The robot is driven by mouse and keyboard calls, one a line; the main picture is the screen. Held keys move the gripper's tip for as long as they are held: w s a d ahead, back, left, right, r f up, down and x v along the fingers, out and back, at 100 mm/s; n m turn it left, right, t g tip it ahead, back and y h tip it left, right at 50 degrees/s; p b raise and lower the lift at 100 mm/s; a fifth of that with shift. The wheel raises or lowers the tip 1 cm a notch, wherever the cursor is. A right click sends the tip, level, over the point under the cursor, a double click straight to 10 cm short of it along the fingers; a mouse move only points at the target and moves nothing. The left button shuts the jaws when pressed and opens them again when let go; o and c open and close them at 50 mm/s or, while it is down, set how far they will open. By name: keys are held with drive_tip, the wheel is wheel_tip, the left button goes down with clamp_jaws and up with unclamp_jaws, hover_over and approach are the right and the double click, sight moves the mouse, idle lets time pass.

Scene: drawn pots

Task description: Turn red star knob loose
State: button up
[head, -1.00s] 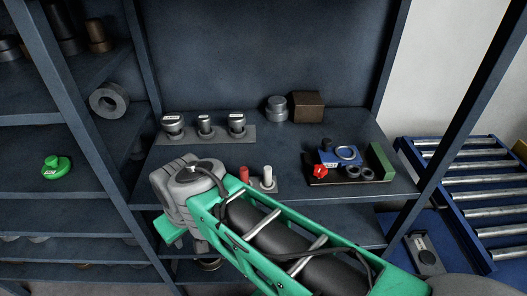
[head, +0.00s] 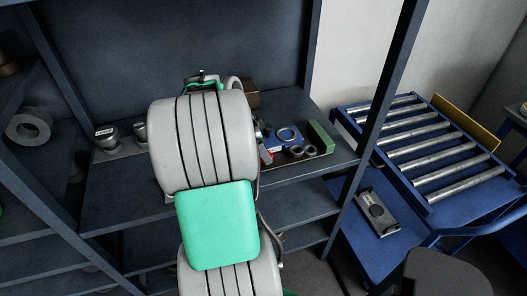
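A small patch of red, likely the red star knob (head: 266,155), shows at the right edge of my arm, at the left end of a dark tray (head: 322,156) on the shelf. My arm covers most of it, so its star shape cannot be made out. A blue part with a ring (head: 288,134) sits just right of it on the tray. My grey and green arm fills the middle of the head view. My gripper's fingers cannot be made out behind the arm, nor whether anything touches the knob.
Dark rings (head: 302,151) and a green block (head: 320,137) are on the tray's right side. Grey-capped parts (head: 106,136) stand left of my arm. A shelf post (head: 378,110) rises to the right, with a roller conveyor (head: 430,145) beyond it.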

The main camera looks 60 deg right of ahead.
drive_tip(key=shift+x, duration=1.2)
clamp_jaws()
